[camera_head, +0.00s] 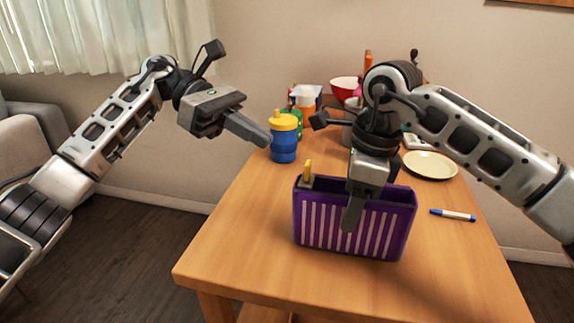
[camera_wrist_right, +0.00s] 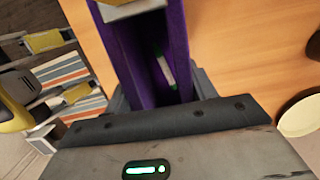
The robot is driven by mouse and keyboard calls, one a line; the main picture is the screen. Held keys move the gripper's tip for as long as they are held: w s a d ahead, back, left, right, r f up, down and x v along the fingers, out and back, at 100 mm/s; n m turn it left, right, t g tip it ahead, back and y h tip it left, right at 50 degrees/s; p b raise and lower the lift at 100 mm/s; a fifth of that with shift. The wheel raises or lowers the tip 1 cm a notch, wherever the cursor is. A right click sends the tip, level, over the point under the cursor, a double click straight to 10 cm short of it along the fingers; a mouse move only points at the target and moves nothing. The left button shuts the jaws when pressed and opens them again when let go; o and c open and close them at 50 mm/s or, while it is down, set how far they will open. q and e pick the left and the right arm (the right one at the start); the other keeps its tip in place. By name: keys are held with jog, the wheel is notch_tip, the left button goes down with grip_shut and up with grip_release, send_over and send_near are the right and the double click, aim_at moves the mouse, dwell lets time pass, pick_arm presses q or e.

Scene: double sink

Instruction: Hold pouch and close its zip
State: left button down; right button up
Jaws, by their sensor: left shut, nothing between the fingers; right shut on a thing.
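The purple pouch (camera_head: 390,222) with white stripes stands upright on the table. Its top is open in the right wrist view (camera_wrist_right: 178,35), where a thin white and green item (camera_wrist_right: 165,70) shows inside. A grey zip slider with a yellow pull (camera_head: 308,170) sits at the left end of its top edge. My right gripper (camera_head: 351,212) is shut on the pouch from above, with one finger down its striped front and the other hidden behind. My left gripper (camera_head: 262,138) is shut and empty in the air, above and to the left of the pouch.
A blue cup with a yellow lid (camera_head: 284,140) stands behind the pouch, close to my left fingertips in the picture. A cream plate (camera_head: 430,165) and a blue-white marker (camera_head: 452,215) lie to the right. A red bowl (camera_head: 346,88) is at the back. The table's front left is clear.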

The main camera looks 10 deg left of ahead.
aim_at(305, 168)
pick_arm(q)
jog(key=a+f+n+t+h, duration=0.1)
jog(key=a+f+h, duration=0.3)
jog(key=a, duration=0.5)
jog(key=shift+f+t+h, duration=0.3)
jog(key=shift+f+t, duration=0.15)
jog(key=shift+t, duration=0.25)
jog(key=d, duration=1.4)
jog(key=shift+s, duration=0.1)
jog(key=d, duration=0.4)
jog(key=shift+d, duration=0.3)
jog(key=shift+a, duration=0.1)
